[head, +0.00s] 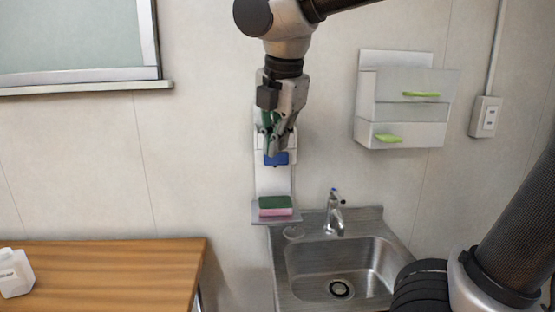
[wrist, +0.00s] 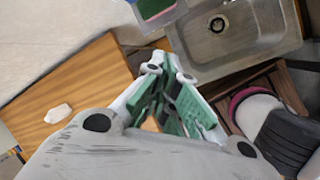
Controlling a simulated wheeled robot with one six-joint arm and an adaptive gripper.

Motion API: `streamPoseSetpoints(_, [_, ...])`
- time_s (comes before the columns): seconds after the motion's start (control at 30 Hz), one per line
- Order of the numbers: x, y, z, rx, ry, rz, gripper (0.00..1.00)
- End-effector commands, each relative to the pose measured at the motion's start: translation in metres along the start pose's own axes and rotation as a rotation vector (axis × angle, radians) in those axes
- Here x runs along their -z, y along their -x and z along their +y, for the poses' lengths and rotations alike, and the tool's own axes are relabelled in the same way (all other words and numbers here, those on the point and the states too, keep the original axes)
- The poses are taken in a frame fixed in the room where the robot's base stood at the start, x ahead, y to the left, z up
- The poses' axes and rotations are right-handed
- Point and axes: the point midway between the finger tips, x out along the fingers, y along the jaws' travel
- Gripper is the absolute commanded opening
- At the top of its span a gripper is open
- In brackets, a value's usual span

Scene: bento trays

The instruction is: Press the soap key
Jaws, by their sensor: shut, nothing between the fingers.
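A white soap dispenser (head: 262,180) is mounted on the wall left of the sink, partly hidden behind my gripper. The key is not visible in the wrist view.
A green and pink sponge (head: 275,206) lies on the tray (head: 258,217) below the dispenser. A steel sink (head: 375,262) with a tap (head: 334,214) is right of it. A wooden table (head: 110,268) with a white bottle (head: 14,272) is at left. A wall rack (head: 400,105) hangs at right.

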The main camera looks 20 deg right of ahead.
Motion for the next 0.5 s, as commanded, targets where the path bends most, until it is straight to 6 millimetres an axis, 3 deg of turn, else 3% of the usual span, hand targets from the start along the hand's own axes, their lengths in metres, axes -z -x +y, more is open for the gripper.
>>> streamPoseSetpoints(0.2, [-0.016, 0.020, 0.009, 0.006, 0.453, -0.053, 0.00])
streamPoseSetpoints(0.5, [-0.019, 0.021, 0.005, 0.035, 0.753, -0.058, 0.00])
